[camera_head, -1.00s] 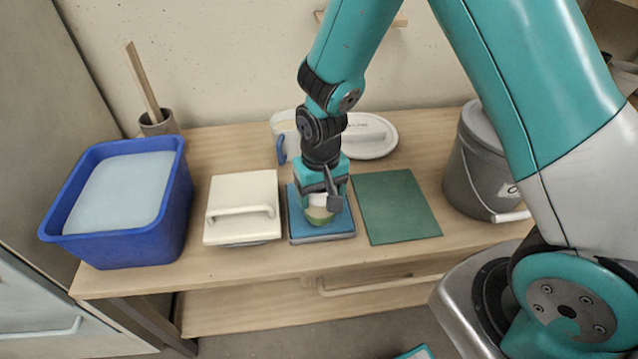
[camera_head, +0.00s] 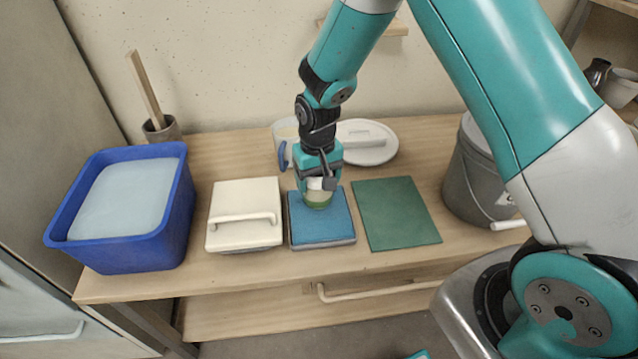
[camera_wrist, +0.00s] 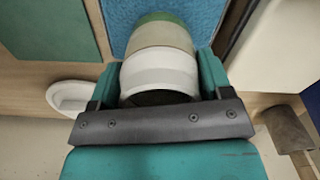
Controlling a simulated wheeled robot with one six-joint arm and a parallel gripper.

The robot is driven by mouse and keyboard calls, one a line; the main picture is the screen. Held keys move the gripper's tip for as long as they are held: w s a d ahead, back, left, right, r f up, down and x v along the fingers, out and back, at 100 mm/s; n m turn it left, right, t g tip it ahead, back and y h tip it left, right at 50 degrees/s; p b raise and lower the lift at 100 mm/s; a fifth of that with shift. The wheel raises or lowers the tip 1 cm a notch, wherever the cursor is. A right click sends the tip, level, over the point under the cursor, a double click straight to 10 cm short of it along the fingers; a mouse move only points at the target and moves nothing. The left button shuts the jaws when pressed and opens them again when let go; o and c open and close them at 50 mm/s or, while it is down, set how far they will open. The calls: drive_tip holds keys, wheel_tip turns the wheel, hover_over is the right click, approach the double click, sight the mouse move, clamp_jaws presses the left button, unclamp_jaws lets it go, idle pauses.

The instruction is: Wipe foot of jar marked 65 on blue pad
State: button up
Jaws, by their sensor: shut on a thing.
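My gripper (camera_head: 319,182) is shut on a small jar (camera_head: 318,198), which has a white upper part and a green lower part. The jar also fills the middle of the wrist view (camera_wrist: 160,62), held between the two teal fingers. Its base is over the far part of the blue pad (camera_head: 322,228); I cannot tell whether it touches the pad. The blue pad also shows behind the jar in the wrist view (camera_wrist: 205,18). No marking can be read on the jar.
A white handled block (camera_head: 243,195) lies left of the pad, and a green mat (camera_head: 397,215) lies right. A blue tub (camera_head: 120,250) of pale liquid stands far left. A grey bucket (camera_head: 468,185) stands right. A white lid (camera_head: 372,152) and a pitcher (camera_head: 283,132) are behind.

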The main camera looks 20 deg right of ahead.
drive_tip(key=shift+s+a+p, duration=0.1)
drive_tip(key=shift+s+a, duration=0.2)
drive_tip(key=shift+s, duration=0.8)
drive_tip(key=shift+s+a+p, duration=0.15)
drive_tip(key=shift+s+a, duration=0.2)
drive_tip(key=shift+s, duration=0.75)
drive_tip(key=shift+s+a+p, duration=0.1)
drive_tip(key=shift+s+a, duration=0.2)
drive_tip(key=shift+s, duration=0.8)
wheel_tip(320, 180, up, 7)
drive_tip(key=p, duration=0.6)
